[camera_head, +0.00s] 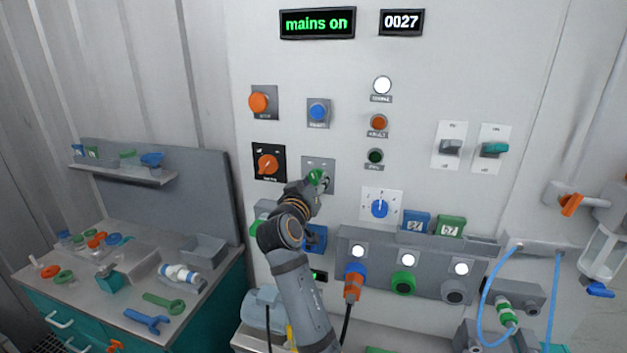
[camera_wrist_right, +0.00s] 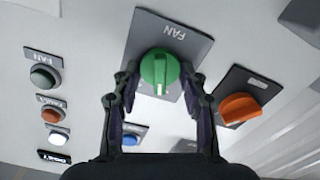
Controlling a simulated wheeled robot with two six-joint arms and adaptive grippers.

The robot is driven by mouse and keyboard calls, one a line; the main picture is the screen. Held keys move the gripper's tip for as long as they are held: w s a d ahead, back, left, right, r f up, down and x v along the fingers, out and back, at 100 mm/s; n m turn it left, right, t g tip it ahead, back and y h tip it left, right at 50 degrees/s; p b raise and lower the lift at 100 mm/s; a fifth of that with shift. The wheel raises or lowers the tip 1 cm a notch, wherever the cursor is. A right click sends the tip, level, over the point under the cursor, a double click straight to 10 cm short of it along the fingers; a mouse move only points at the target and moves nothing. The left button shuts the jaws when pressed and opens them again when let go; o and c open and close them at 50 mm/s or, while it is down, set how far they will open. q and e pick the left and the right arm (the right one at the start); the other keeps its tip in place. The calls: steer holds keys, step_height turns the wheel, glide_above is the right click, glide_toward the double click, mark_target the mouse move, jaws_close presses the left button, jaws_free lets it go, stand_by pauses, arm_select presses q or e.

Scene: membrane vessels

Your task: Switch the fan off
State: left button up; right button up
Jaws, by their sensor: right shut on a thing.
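The fan knob (camera_head: 316,177) is a green rotary knob on a grey plate on the white wall panel. It also shows in the right wrist view (camera_wrist_right: 160,68), where the plate (camera_wrist_right: 178,34) reads FAN and the knob's pale pointer mark faces the bottom of the picture. My right gripper (camera_head: 322,183) is at the knob, with one finger on each side of it in the right wrist view (camera_wrist_right: 161,78), shut on it. In the head view the gripper partly covers the knob and plate. The fan lamp (camera_head: 376,156) is dark green and looks unlit. My left gripper is out of view.
An orange rotary knob (camera_head: 268,164) and a blue push button (camera_head: 318,112) are close to the fan knob. A blue selector dial (camera_head: 380,208) sits lower right. The display (camera_head: 317,23) reads "mains on". An orange plug with cable (camera_head: 354,283) hangs below, near my arm.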

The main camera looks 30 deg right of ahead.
steer(key=shift+n+p, duration=0.3)
steer(key=shift+n, duration=0.6)
steer(key=o, duration=1.2)
steer(key=shift+d, duration=0.15)
steer(key=shift+c, duration=0.2)
step_height(320, 180, up, 10)
steer(key=shift+f, duration=0.1)
